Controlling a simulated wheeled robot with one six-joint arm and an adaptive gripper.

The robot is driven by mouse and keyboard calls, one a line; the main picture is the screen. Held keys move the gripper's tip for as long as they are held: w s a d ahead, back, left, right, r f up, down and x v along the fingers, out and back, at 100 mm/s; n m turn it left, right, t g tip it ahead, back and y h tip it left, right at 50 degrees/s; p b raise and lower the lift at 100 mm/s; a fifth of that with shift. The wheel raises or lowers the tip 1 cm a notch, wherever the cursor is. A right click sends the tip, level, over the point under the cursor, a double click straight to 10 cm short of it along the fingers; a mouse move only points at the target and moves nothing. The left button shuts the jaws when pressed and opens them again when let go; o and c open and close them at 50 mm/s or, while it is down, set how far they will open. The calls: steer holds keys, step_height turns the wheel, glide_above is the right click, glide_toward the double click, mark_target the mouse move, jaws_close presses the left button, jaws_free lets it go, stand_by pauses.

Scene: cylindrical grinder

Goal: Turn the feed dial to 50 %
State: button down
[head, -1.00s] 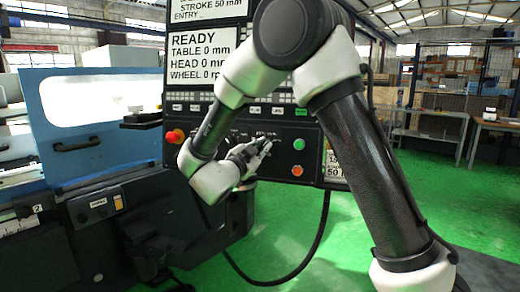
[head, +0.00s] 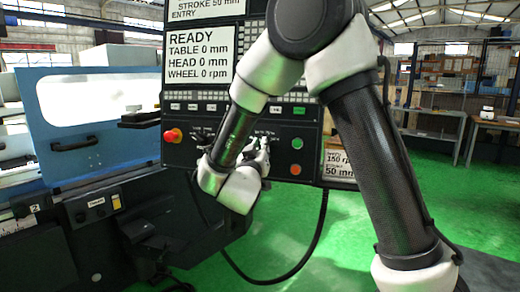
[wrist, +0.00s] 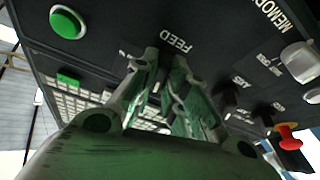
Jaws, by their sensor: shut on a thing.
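The feed dial sits on the black control panel (head: 190,152) below the screen. In the wrist view its FEED label (wrist: 176,40) shows just beyond my fingertips. My gripper (wrist: 165,65) is shut around the dial, one finger on each side. The fingers hide most of the dial, so its pointer and setting cannot be read. In the head view my gripper (head: 261,146) is at the panel's lower middle, left of the green button (head: 298,142), and my own wrist covers part of that area.
A red emergency button (head: 173,135) is at the panel's left. An orange-red button (head: 296,169) is below the green one. In the wrist view a grey knob (wrist: 300,62) is to the right. The screen (head: 200,56) reads READY. A cable hangs below the panel.

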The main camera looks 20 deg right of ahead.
steer(key=shift+n, duration=0.7)
steer(key=shift+y, duration=0.4)
steer(key=c, duration=1.4)
jaws_free()
steer(key=shift+c, duration=0.2)
steer(key=shift+s, duration=0.1)
steer(key=v, duration=1.2)
steer(key=shift+f, duration=0.15)
